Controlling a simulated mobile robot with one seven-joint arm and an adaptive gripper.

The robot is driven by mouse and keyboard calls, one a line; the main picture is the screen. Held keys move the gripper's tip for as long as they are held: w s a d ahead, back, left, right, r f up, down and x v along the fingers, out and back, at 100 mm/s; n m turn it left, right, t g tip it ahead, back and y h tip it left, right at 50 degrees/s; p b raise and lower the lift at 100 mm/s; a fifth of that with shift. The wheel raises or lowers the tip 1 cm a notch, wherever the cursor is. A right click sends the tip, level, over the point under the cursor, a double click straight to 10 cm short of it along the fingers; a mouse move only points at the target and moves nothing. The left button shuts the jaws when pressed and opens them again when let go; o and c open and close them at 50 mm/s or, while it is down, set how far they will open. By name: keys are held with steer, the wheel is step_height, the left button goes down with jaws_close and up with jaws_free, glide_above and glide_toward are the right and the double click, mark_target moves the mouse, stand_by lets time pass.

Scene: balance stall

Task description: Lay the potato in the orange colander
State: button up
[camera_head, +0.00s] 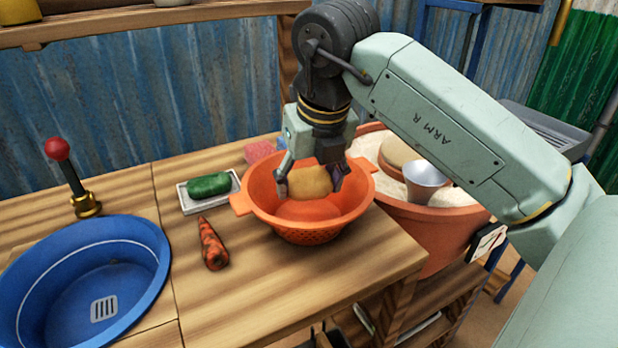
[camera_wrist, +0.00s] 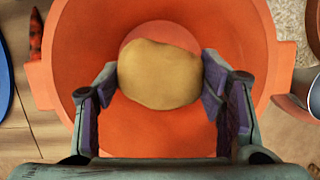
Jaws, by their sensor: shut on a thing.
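The potato (camera_head: 311,181) is a tan, rounded lump held between the two fingers of my gripper (camera_head: 310,187). The gripper is shut on it, with a finger at each side. The orange colander (camera_head: 258,204) stands on the wooden table, and the potato is over its bowl, at about rim height in the head view. In the wrist view the potato (camera_wrist: 160,74) covers part of the colander's interior (camera_wrist: 150,130), with the fingers (camera_wrist: 160,88) at its left and right. I cannot tell whether the potato touches the colander's bottom.
A carrot (camera_head: 212,244) lies left of the colander. A green bar (camera_head: 209,184) sits on a white dish (camera_head: 188,205). A blue basin (camera_head: 141,279) is at the left. A terracotta tub (camera_head: 447,217) with a metal cup (camera_head: 424,180) stands close at the right.

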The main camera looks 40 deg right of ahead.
mark_target(309, 199)
steer(key=shift+f+b, duration=1.7)
steer(key=shift+f, duration=0.35)
stand_by(0.7)
stand_by(0.4)
steer(key=o, duration=1.4)
steer(key=v, duration=1.2)
steer(key=shift+a, duration=0.1)
steer(key=shift+s, duration=0.1)
